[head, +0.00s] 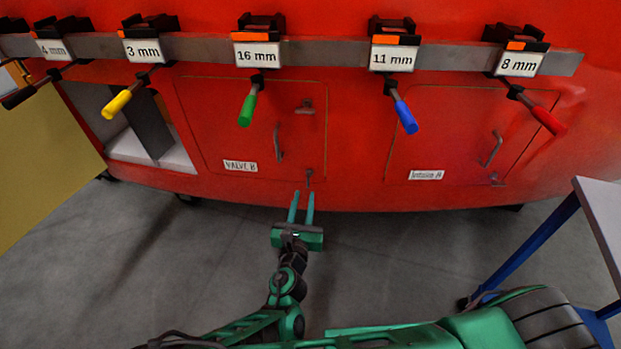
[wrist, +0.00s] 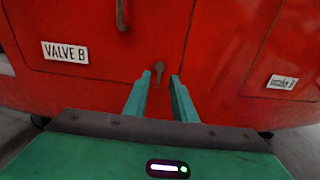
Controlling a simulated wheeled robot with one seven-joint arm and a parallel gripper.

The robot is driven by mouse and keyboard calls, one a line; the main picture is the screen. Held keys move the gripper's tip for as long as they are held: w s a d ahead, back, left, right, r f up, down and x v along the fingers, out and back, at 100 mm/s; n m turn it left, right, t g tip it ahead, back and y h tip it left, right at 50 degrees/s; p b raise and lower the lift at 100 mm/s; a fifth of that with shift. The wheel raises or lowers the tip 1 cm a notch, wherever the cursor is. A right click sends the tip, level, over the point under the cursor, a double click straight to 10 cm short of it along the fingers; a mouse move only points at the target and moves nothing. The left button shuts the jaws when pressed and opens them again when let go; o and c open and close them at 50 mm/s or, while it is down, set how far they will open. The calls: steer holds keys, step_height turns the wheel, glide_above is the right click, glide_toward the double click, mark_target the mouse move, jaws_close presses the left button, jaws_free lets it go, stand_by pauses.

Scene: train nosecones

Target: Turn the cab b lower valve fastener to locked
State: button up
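The red panel labelled VALVE B (head: 262,120) is on the train nose in the head view, its label (wrist: 65,52) also showing in the wrist view. The lower valve fastener, a small grey lever (head: 309,177), sits near the panel's bottom right corner. It points roughly up and down and shows in the wrist view (wrist: 159,70) just beyond the fingertips. An upper fastener (head: 304,107) sits higher on the panel, its lever roughly level. My gripper (head: 302,194) is open and empty, its two green fingers (wrist: 161,82) either side of the fastener's line. I cannot tell whether they touch it.
A panel handle (head: 278,143) stands left of the fastener. Coloured-handled tools, such as the green one (head: 248,105), hang from a grey rail (head: 330,52) above. A second panel (head: 460,130) lies right. A table (head: 600,215) stands at right; the grey floor (head: 150,270) is open.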

mark_target(308, 178)
steer(key=w, duration=0.3)
steer(key=w+d, duration=0.1)
steer(key=w, duration=0.5)
steer(key=shift+d, duration=0.25)
jaws_close()
